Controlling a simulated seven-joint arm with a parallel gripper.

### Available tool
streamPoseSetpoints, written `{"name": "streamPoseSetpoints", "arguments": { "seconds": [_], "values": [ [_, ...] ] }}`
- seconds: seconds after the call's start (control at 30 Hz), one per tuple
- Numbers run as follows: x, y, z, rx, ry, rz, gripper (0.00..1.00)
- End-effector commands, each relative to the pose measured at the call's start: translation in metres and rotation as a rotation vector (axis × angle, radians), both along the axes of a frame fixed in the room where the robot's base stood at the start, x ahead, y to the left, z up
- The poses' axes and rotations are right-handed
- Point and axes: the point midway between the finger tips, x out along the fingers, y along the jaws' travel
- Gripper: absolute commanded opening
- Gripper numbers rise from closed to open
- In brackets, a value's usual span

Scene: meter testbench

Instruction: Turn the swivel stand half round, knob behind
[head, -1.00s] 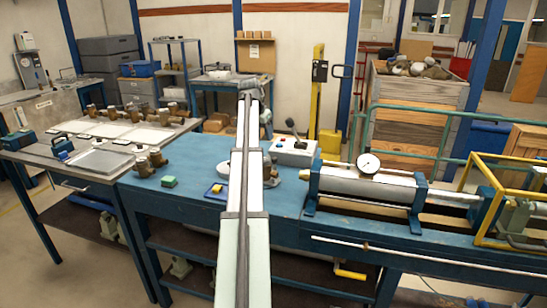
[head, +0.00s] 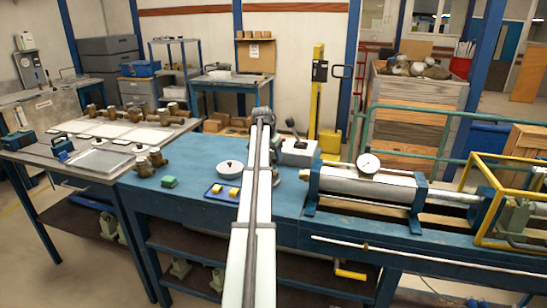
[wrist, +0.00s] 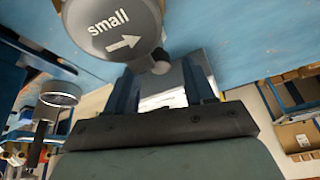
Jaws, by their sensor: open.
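In the wrist view, the swivel stand shows as a round grey disc (wrist: 108,24) marked "small" with an arrow pointing right. A small rounded knob (wrist: 160,62) sits at its edge, on the side towards my gripper. My gripper (wrist: 160,76) is open, with its two dark blue fingers on either side of the knob's line. I cannot tell whether either finger touches the knob. In the head view my arm hides the gripper, and I cannot surely pick out the stand there.
A cylinder rig with a dial gauge (head: 368,163) stands to the right. Brass fittings (head: 145,166) stand left.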

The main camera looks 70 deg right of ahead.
Motion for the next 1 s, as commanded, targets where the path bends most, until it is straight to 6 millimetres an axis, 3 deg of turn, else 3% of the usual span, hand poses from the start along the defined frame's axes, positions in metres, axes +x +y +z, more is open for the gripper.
{"name": "streamPoseSetpoints", "arguments": {
  "seconds": [0.2,0.53,1.0],
  "values": [
    [-0.0013,-0.0054,-0.0132,0.0,0.0,0.0,0.53],
    [-0.0014,-0.0058,-0.0144,0.0,0.0,0.0,0.52],
    [-0.0013,-0.0056,-0.0142,0.0,0.0,0.0,0.07]
  ]
}}
